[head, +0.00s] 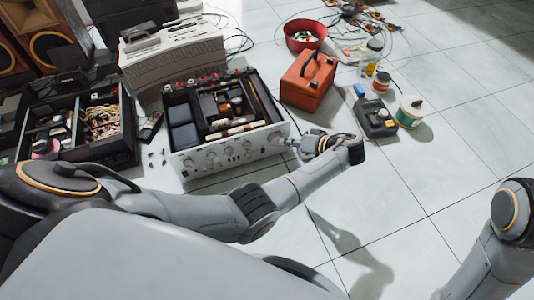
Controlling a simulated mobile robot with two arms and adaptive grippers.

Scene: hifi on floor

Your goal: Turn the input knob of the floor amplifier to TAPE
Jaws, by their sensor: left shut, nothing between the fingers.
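The floor amplifier (178,162) stands on the tiles with its top off and its insides showing. Its silver front panel faces me and carries a row of round knobs (212,156). The labels are too small to read, so I cannot tell which position the input knob points to. My left gripper (288,143) is at the right end of the front panel, with its fingertips shut and close to a knob there. I cannot tell whether they touch it. The fingers partly hide that end of the panel. My right arm shows at the lower right, but its gripper is out of view.
An orange toolbox (308,80) stands behind the amplifier's right end. A black divided box (118,150) sits left.

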